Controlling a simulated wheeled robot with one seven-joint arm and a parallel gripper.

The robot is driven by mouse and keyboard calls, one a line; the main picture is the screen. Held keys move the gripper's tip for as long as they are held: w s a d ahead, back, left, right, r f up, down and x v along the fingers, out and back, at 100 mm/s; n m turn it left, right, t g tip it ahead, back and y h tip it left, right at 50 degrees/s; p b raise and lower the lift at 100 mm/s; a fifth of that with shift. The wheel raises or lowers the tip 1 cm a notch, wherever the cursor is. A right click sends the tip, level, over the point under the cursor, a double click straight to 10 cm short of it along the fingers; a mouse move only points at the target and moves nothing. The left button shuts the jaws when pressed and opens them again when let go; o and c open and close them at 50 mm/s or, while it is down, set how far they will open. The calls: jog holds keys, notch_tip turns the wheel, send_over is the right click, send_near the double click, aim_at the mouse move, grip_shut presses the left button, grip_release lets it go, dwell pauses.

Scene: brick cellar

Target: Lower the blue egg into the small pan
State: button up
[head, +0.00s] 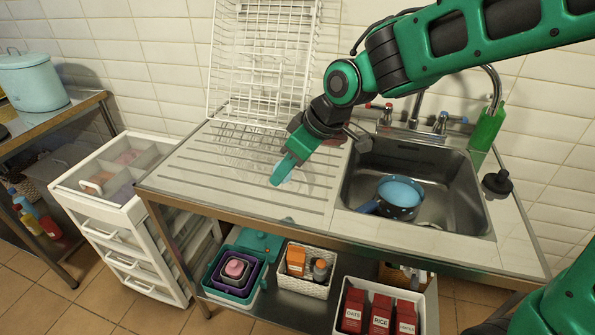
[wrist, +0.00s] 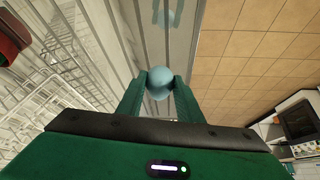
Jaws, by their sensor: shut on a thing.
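The light blue egg (wrist: 160,83) is held between the two green fingers of my gripper (wrist: 160,90) in the wrist view. In the head view my gripper (head: 281,175) is over the ribbed drainboard, and the egg (head: 288,177) shows only as a small pale patch, mostly hidden by a finger. The small pan (head: 398,198) is dark blue outside with a light blue inside. It sits in the sink basin, to the right of my gripper, with its handle pointing left.
The steel sink (head: 455,200) has raised rims and a tall faucet (head: 418,105) behind it. A white wire rack (head: 262,60) stands at the back of the drainboard (head: 235,190). A green bottle (head: 487,130) and a black stopper-like object (head: 497,182) are right of the sink.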

jog(key=s+a+r, duration=0.3)
jog(key=s+a, duration=0.1)
jog(key=w+d+f, duration=0.4)
jog(key=w+d, duration=0.1)
jog(key=d, duration=0.8)
jog(key=w+d+f, duration=0.5)
jog(key=d, duration=0.9)
jog(key=w+d+f, duration=0.4)
jog(key=w+d, duration=0.2)
jog(key=d, duration=0.8)
jog(key=shift+f, duration=0.2)
jog(key=shift+w+a, duration=0.1)
jog(key=shift+a, duration=0.25)
jog(key=shift+f, duration=0.1)
jog(key=shift+f, duration=3.5)
